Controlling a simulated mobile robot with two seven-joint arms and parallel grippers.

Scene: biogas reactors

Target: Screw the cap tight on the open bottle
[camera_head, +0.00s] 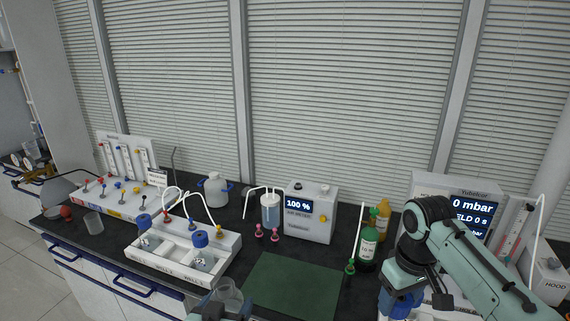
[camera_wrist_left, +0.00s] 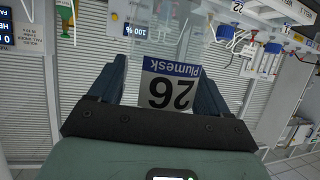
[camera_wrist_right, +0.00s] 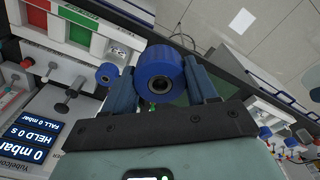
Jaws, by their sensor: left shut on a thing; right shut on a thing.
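The open bottle (camera_head: 229,291) is clear glass and shows at the bottom edge of the head view, with no cap visible on it. In the left wrist view its white label (camera_wrist_left: 170,85) reads 26. My left gripper (camera_wrist_left: 160,76) is shut on this bottle, with one finger on each side. My right gripper (camera_wrist_right: 164,75) is shut on a blue screw cap (camera_wrist_right: 148,62) with a round hole in its middle. The cap is apart from the bottle, well to its right in the head view. My right forearm hides part of the bench there.
A green mat (camera_head: 293,284) lies clear between the arms. A white tray (camera_head: 172,263) with blue-capped bottles stands to the left. A pump box (camera_head: 311,216), a green bottle (camera_head: 369,245) and a display unit (camera_head: 425,185) stand behind. Thin tubes rise from the tray.

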